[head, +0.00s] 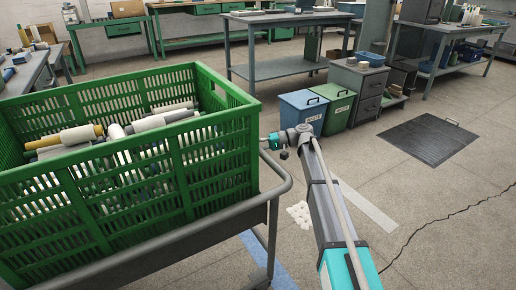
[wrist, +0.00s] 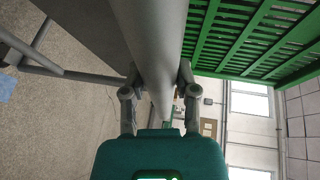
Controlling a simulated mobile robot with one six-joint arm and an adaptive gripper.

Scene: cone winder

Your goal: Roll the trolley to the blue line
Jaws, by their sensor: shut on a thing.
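The trolley (head: 232,222) is a grey frame on the left of the head view, carrying a large green crate (head: 226,165) of yarn cones and tubes. Its rounded grey handle bar (head: 284,182) runs along its right end. My gripper (head: 274,141) is shut on this bar near its far end. In the wrist view, the fingers of my gripper (wrist: 158,82) sit on both sides of the thick grey bar (wrist: 160,30). The blue line (head: 266,262) shows on the floor by the trolley's near right corner; the trolley hides part of it.
Blue and green bins (head: 303,110) and a grey drawer cabinet (head: 360,88) stand beyond my gripper. Workbenches (head: 285,65) line the back. Open floor lies at right.

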